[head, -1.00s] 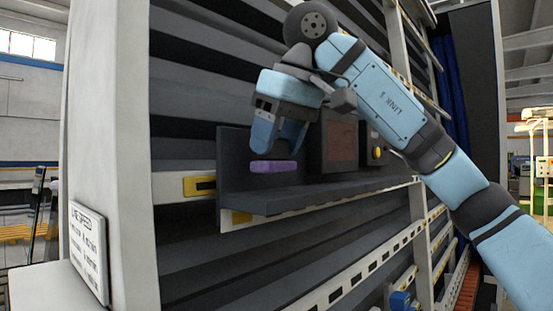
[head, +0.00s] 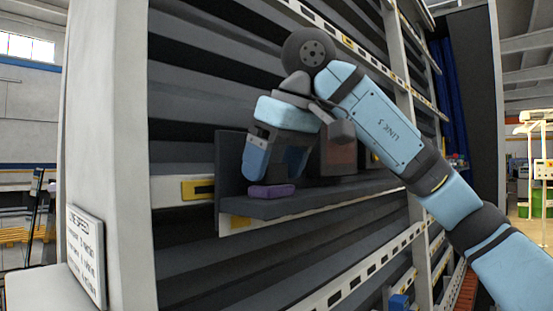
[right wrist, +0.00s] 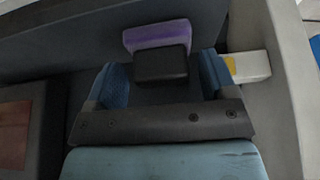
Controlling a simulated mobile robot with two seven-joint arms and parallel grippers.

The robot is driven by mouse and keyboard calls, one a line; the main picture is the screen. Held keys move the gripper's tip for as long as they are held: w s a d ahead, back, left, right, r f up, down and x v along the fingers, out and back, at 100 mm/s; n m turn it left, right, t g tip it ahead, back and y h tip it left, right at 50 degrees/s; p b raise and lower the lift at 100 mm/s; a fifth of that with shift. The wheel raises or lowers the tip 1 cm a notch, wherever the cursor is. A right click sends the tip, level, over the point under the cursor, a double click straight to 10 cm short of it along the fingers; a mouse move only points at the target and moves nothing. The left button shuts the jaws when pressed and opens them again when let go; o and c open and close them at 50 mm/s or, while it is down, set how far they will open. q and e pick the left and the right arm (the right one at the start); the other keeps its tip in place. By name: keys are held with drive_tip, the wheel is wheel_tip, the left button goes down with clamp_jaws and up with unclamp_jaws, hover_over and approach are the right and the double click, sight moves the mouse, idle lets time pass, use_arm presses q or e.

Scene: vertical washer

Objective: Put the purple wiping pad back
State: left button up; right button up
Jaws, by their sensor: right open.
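The purple wiping pad (head: 270,191) rests at the left end of the dark shelf (head: 315,197) on the washer's front, near the shelf's front edge. My right gripper (head: 273,176) is open just above the pad, with its blue fingers spread and pointing down. In the right wrist view, the pad (right wrist: 158,35) lies just beyond the open fingers, with a black block-shaped part in front of its purple face. The fingers are on both sides of that block, apart from it. My left gripper is not in view.
A brown-faced box (head: 338,158) stands on the shelf to the right of the gripper, partly hidden by my arm. A dark upright plate closes the shelf's left end. A pale column (head: 115,130) and a sign (head: 86,252) stand at the left.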

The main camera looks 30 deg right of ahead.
drive_tip(key=v, duration=1.2)
drive_tip(key=shift+r, duration=0.2)
drive_tip(key=shift+f, duration=0.1)
